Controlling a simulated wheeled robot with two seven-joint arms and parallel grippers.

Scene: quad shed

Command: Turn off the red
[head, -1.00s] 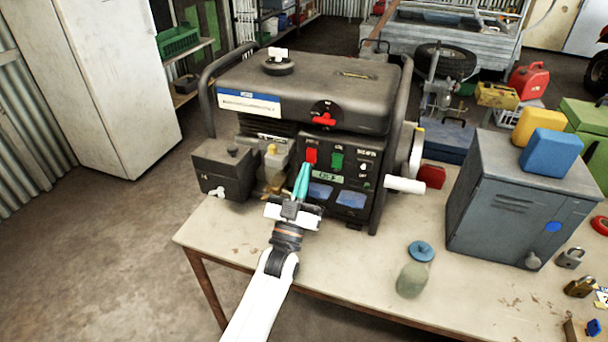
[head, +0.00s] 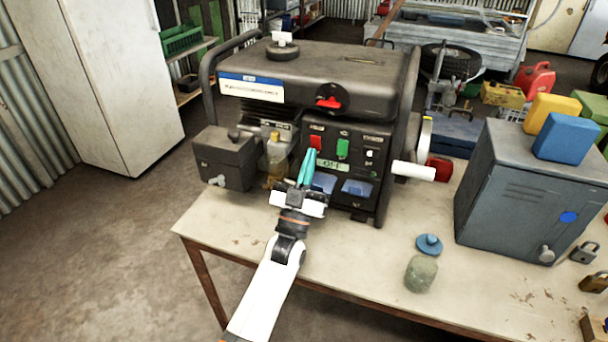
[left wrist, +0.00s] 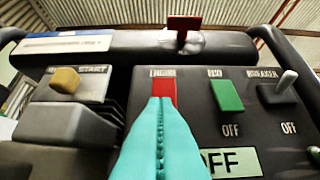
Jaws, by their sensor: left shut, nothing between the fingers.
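The dark generator (head: 300,85) stands on the workbench. Its front panel has a red rocker switch (head: 316,141), which also shows in the left wrist view (left wrist: 164,88) with a partly hidden label above it. A green switch (head: 343,148) is to its right. A red lever (head: 329,103) sits higher, on the tank front. My left gripper (head: 311,152) is shut and empty, its teal fingertips (left wrist: 160,102) just at the lower part of the red rocker. Whether they touch it I cannot tell. A pale plate (left wrist: 231,162) below reads "FF", its left part hidden by the fingers. My right gripper is out of view.
A toggle switch (left wrist: 287,84) is at the panel's right and a tan knob (left wrist: 65,80) at its left. A white crank handle (head: 413,170) juts out right. A grey cabinet (head: 510,210) and a greenish jar (head: 420,274) stand on the bench (head: 340,255). The bench front is mostly clear.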

